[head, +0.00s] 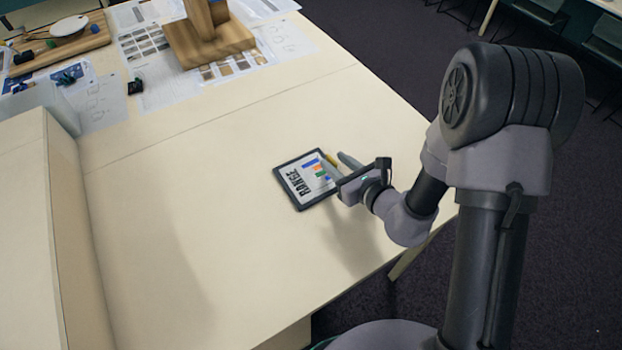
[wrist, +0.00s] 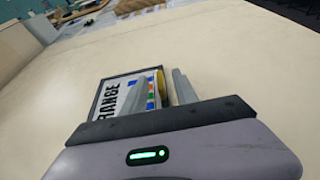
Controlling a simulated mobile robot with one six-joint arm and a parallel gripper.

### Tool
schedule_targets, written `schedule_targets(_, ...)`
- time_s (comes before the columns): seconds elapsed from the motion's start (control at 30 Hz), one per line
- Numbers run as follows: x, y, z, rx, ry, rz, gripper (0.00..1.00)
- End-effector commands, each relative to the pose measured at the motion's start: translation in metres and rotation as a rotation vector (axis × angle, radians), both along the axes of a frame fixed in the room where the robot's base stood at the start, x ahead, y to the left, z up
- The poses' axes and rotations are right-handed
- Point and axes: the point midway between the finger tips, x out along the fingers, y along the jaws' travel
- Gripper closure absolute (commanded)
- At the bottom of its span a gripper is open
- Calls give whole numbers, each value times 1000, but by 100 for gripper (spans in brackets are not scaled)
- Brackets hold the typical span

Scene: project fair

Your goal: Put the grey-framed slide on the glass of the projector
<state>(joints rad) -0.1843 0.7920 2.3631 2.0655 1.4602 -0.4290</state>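The grey-framed slide (head: 289,188) lies flat on the pale table. It has a dark grey frame, a white face with the word "RANGE", and coloured blocks. In the wrist view the slide (wrist: 98,101) is partly hidden behind my gripper. A yellow piece (wrist: 161,84) stands at its right side. My gripper (head: 334,161) is low over the slide's right edge. Its two grey fingers look apart in the wrist view (wrist: 160,80), with the yellow piece between them. I cannot tell whether they touch it. I cannot make out the projector or its glass in either view.
A pale upright panel (head: 75,240) stands at the left. A wooden stand (head: 208,42), printed sheets (head: 157,85) and a wooden board (head: 60,42) lie at the far end. The table between them and the slide is clear. The table's right edge is near my arm.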

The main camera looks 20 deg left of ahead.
Motion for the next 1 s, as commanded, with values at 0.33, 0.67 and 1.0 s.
schedule_targets(0.33,5,5,-2,-1,-1,0,79)
schedule_targets(0.67,5,5,-2,-1,-1,0,100)
schedule_targets(1.0,5,5,-2,-1,-1,0,100)
